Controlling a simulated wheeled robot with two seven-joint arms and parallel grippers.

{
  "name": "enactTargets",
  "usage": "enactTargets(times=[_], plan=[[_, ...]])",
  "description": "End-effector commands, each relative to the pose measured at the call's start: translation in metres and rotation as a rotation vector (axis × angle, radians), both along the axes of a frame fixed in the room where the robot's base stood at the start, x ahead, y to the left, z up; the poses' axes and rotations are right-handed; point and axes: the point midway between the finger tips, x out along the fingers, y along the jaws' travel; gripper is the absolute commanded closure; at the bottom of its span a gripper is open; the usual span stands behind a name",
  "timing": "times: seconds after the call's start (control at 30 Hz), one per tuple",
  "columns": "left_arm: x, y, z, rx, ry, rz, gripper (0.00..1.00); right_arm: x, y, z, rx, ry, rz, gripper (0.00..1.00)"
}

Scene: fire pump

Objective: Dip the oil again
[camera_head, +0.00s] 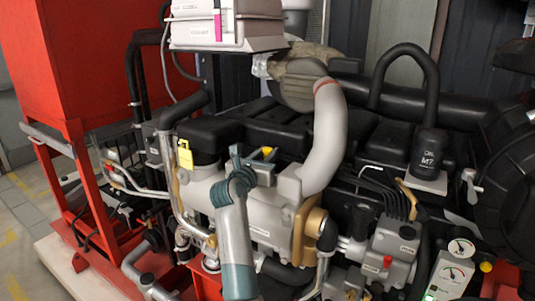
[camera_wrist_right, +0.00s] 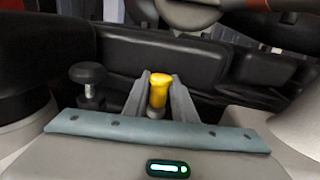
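The yellow dipstick handle (camera_head: 267,150) stands at the middle of the engine top, by the black covers. My right arm comes up from below, and its gripper (camera_head: 259,162) is at the handle. In the right wrist view the yellow handle (camera_wrist_right: 159,92) is upright between the two grey fingers of the right gripper (camera_wrist_right: 159,105), which close in on both sides of it. The stick below the handle is hidden. My left gripper is in neither view.
A thick grey pipe (camera_head: 326,135) rises just right of the gripper. A yellow tag (camera_head: 185,154) hangs at the left. A black knob (camera_wrist_right: 88,75) stands left of the fingers. A red frame (camera_head: 85,60) is at far left, and a black hose (camera_head: 405,55) arches behind.

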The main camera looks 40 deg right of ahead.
Motion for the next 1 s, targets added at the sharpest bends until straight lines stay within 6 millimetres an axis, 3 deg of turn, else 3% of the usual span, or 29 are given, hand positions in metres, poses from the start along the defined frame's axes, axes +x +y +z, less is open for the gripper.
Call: enactTargets(times=[0.27, 0.43, 0.7, 1.0], plan=[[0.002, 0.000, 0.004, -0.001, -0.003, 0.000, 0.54, 0.000, 0.000, 0.006, 0.001, 0.000, 0.000, 1.00], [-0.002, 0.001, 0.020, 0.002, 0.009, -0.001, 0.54, 0.000, 0.000, 0.034, 0.001, -0.003, 0.000, 1.00], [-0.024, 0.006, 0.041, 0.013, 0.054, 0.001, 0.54, 0.000, 0.000, 0.085, 0.000, -0.002, 0.000, 1.00], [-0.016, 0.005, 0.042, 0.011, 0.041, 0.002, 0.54, 0.000, 0.000, 0.092, -0.004, -0.003, 0.001, 1.00]])
